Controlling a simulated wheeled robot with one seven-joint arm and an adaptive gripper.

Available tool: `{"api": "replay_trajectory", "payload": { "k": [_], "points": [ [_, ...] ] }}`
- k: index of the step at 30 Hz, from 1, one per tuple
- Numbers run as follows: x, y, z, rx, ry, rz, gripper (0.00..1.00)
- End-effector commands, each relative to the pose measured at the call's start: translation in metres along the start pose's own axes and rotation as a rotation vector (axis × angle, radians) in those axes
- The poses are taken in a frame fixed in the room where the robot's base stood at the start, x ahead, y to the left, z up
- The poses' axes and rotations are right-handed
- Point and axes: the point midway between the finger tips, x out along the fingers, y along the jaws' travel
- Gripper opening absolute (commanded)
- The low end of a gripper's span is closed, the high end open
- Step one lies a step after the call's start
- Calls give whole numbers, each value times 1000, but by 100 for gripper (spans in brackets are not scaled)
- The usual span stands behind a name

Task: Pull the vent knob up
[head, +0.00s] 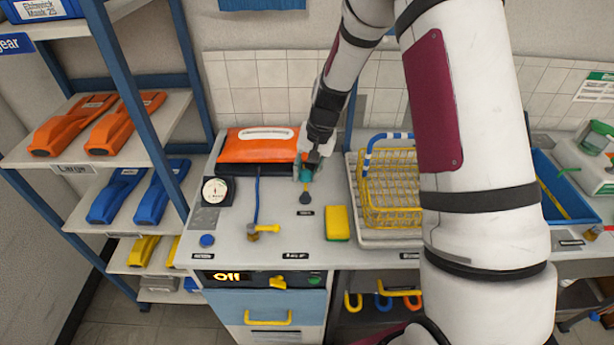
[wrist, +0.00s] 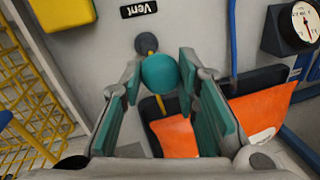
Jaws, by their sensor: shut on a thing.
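The vent knob is a teal ball (wrist: 160,73) on a short yellow stem, rising from a dark round base (wrist: 148,43) beside the "Vent" label (wrist: 139,9). In the head view, the dark base (head: 305,197) shows on the bench top, with the knob (head: 306,175) partly hidden by my gripper (head: 306,172). In the wrist view, my gripper (wrist: 160,80) has its teal-padded fingers on either side of the ball, shut on it. How far up the knob stands is hard to tell.
A gauge (head: 215,191), a yellow-handled valve (head: 262,229) and a yellow sponge (head: 337,223) are on the bench top. A yellow wire rack (head: 390,190) stands close on the right.

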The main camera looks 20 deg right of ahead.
Motion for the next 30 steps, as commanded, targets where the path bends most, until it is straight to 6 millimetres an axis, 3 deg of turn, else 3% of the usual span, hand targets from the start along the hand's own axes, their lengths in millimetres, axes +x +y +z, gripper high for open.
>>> {"api": "replay_trajectory", "payload": {
  "k": [4, 5, 7, 8, 20, 30],
  "points": [
    [-2, -2, 0, -1, 2, -3, 0],
    [-2, -2, 0, -1, 2, -3, 31],
    [-2, -2, -1, -1, 2, -3, 47],
    [-2, -2, -1, -1, 2, -3, 50],
    [-8, -1, -1, -1, 3, -2, 50],
    [-69, -1, -2, -1, 7, -3, 50]
  ]
}}
